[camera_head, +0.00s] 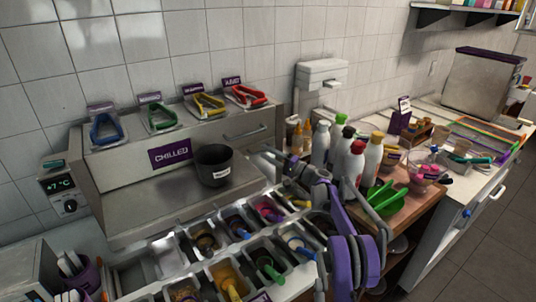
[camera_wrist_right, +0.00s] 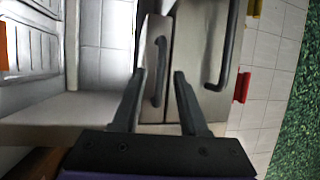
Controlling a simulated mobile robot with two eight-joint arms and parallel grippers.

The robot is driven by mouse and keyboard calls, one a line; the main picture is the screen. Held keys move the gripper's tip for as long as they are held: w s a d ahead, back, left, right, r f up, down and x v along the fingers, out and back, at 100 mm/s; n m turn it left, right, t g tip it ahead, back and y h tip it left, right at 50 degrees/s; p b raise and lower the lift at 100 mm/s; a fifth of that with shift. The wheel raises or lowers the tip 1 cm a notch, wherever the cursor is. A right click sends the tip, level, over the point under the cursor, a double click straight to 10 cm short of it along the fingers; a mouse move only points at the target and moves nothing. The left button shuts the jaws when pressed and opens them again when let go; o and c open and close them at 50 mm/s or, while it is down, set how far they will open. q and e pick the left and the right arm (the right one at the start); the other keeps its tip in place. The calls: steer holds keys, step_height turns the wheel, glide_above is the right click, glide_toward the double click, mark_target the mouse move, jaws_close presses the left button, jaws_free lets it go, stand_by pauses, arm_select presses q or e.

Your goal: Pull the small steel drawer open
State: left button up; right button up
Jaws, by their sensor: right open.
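The small steel drawer (camera_wrist_right: 151,30) is a narrow brushed-steel front in the right wrist view. Its dark bar handle (camera_wrist_right: 158,72) shows between my fingertips. The drawer front looks flush with its surround. My right gripper (camera_wrist_right: 160,76) is open, with one finger on each side of the handle; I cannot tell whether either touches it. In the head view my right gripper (camera_head: 270,156) is at the right end of the steel chilled cabinet (camera_head: 125,180), and it and my arm hide most of the small drawer. My left gripper is not in view.
A wider steel drawer front with its own handle (camera_head: 246,133) is beside the small one. A dark pot (camera_head: 214,165) stands on the cabinet's ledge. Topping bins (camera_head: 205,240) lie in front. Bottles (camera_head: 372,155) and a green container (camera_head: 386,198) crowd the right, close to my arm.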

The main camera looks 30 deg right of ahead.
jaws_close()
stand_by(1.3)
